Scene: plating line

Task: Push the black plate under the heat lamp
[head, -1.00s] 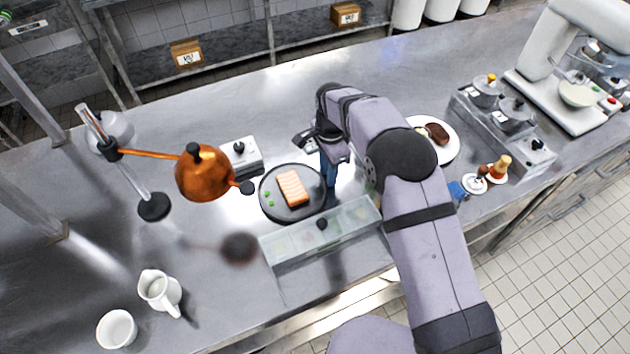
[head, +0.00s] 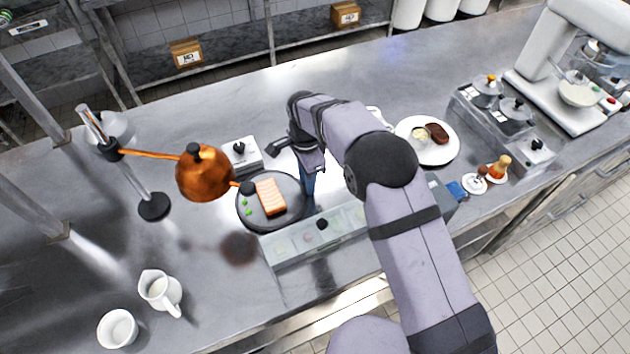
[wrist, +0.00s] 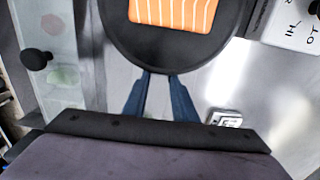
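The black plate (head: 287,218) holds an orange striped fillet (head: 270,197) and several green bits. It lies flat on the steel counter, just right of the copper heat lamp (head: 205,172), whose shade overhangs from a stand. My gripper (head: 308,187) points down at the plate's right side. In the wrist view, the blue fingers (wrist: 160,82) reach the near rim of the black plate (wrist: 180,60). They look slightly apart with nothing between them. Contact with the rim seems likely, but the tips are partly hidden.
A glass-lidded container (head: 290,246) runs close along the plate's front side. A white control box (head: 240,155) stands behind it. A dark knob (head: 247,188) projects from the lamp. A white plate with steak (head: 447,152) is to the right. A jug (head: 160,291) and cup (head: 117,328) stand front left.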

